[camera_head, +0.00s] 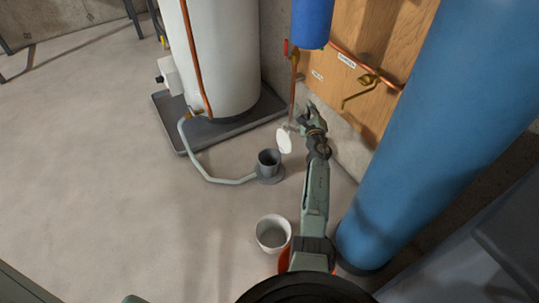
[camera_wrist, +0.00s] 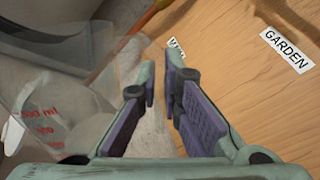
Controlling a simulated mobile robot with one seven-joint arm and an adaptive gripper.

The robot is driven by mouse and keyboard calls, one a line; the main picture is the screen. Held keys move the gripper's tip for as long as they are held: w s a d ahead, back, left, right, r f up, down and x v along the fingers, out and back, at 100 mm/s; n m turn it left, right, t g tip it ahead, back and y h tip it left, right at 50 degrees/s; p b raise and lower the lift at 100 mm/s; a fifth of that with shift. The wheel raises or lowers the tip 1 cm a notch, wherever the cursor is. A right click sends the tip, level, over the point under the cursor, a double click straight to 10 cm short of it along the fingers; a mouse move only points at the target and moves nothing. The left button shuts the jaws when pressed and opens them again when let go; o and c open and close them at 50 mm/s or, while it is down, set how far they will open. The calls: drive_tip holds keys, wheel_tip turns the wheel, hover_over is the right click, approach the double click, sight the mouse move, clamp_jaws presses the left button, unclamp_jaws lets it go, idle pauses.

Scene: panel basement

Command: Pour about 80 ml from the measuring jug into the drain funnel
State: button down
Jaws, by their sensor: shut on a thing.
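The measuring jug (camera_wrist: 62,95) is clear, with red markings that look turned over in the wrist view. It lies left of my gripper (camera_wrist: 163,85), whose fingers are closed on it; the exact grip is hard to see through the clear wall. In the head view my gripper (camera_head: 307,112) is up near the wooden panel. A white disc (camera_head: 285,140) hangs just below-left of it and seems to belong to the jug. The grey drain funnel (camera_head: 268,162) stands on the floor, below and left of this disc. The liquid level is unclear.
A white boiler (camera_head: 220,60) stands in a dark tray (camera_head: 175,135), with a pale pipe (camera_head: 205,172) running to the funnel. A white bucket (camera_head: 262,236) stands nearer. A large blue cylinder (camera_head: 425,140) is close on the right. Copper pipes and a valve (camera_head: 368,79) line the wooden panel (camera_head: 375,35).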

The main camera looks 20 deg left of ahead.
drive_tip(key=shift+s+a+r+n, duration=0.1)
drive_tip(key=shift+a+n, duration=0.25)
drive_tip(key=shift+n, duration=0.15)
drive_tip(key=shift+p, duration=0.3)
drive_tip(key=shift+s+a+r+n+b, duration=0.1)
drive_tip(key=shift+s+a+n+b, duration=0.2)
drive_tip(key=shift+a+n, duration=0.5)
drive_tip(key=shift+d+r, duration=0.1)
drive_tip(key=shift+d, duration=0.1)
drive_tip(key=shift+d, duration=0.2)
drive_tip(key=shift+s+a+r+n+p, duration=0.1)
drive_tip(key=shift+a+r+n+p, duration=0.25)
drive_tip(key=shift+n, duration=0.35)
idle(1.1)
